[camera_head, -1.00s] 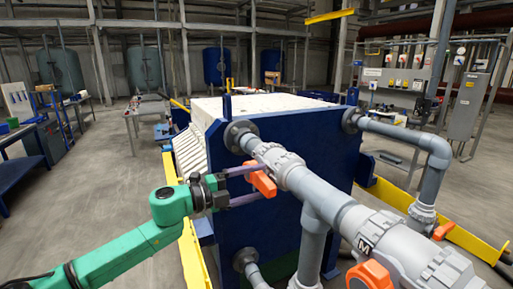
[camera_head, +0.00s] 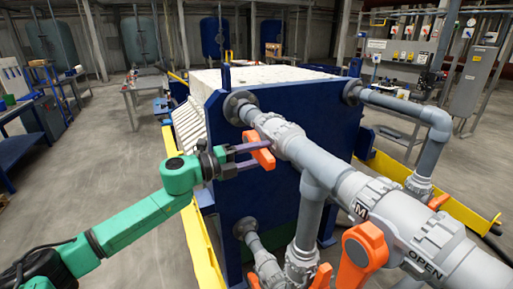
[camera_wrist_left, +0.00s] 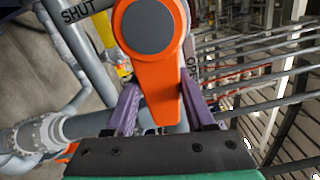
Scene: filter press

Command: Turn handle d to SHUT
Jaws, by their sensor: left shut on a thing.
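An orange valve handle (camera_head: 263,149) sits on the grey pipe by the blue press plate. In the left wrist view the same handle (camera_wrist_left: 152,60) is large, with its round hub at the top and its lever pointing down between my fingers. SHUT is lettered at upper left there, and a partly hidden "OP" lies right of the lever. My left gripper (camera_head: 241,158) has its purple fingers closed on the handle's lever, one on each side, as the left wrist view (camera_wrist_left: 163,105) shows. No letter d is readable. My right gripper is not in view.
Thick grey pipes (camera_head: 326,185) run to the lower right, close to my gripper. Other orange handles are a large one (camera_head: 362,250), a lower one (camera_head: 321,276) and one at right (camera_head: 438,202). A yellow rail (camera_head: 202,250) runs below my arm. The floor at left is open.

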